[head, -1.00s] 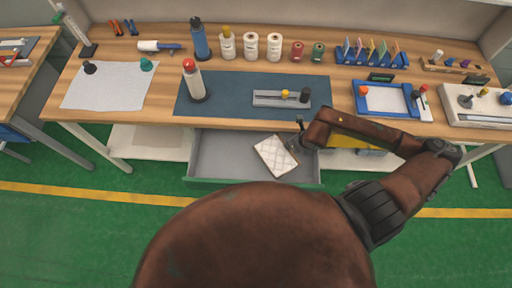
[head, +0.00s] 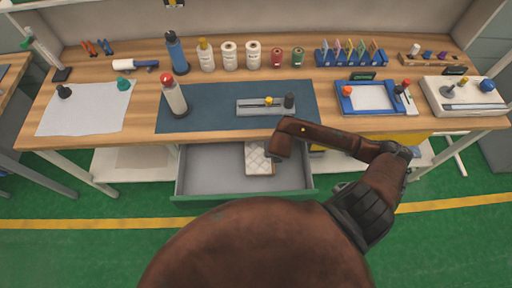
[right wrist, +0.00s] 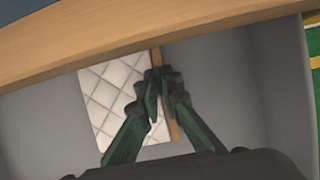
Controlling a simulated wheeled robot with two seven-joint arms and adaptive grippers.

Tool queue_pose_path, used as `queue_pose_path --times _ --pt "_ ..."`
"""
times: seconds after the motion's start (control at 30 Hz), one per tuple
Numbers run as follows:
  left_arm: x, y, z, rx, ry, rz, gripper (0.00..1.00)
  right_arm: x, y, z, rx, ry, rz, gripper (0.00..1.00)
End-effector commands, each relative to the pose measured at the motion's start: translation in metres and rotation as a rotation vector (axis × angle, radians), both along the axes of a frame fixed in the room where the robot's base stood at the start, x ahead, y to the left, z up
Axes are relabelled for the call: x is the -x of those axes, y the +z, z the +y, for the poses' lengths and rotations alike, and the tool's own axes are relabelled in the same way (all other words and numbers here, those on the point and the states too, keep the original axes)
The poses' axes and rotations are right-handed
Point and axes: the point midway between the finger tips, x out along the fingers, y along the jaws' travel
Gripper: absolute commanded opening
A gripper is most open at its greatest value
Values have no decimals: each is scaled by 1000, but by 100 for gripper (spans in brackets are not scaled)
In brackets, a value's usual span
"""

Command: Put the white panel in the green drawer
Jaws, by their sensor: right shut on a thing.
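The white panel (head: 258,158) is a quilted, diamond-patterned slab with a brown edge. In the head view it is over the inside of the open green drawer (head: 243,196), right of its middle and close under the table's front edge. In the right wrist view the panel (right wrist: 112,92) shows against the drawer's grey inside (right wrist: 45,125). My right gripper (right wrist: 157,90) is shut on the panel's brown-edged side. In the head view my right arm hides the gripper. I cannot tell whether the panel touches the drawer floor. My left gripper is not in view.
The wooden tabletop (head: 110,100) overhangs the drawer's back. On it are a dark mat (head: 215,120), a red-capped bottle (head: 175,97), several spools and a blue-framed tray (head: 370,96). The drawer's left half is empty.

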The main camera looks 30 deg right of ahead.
Motion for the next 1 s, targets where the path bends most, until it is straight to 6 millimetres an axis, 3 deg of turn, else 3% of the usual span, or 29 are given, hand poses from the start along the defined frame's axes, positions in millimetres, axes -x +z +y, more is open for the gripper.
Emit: queue_pose_path --times 0.1,0.43,0.6,0.7,1.0 --pt "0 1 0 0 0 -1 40 -23 1 14 -2 0 -3 0" --pt "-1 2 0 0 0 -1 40 -46 1 28 -1 2 -2 0" --pt "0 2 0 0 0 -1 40 -70 1 43 -3 2 -4 0" --pt "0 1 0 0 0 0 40 -66 -14 40 1 0 3 0" --pt "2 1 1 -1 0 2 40 -66 -16 40 1 2 0 0"
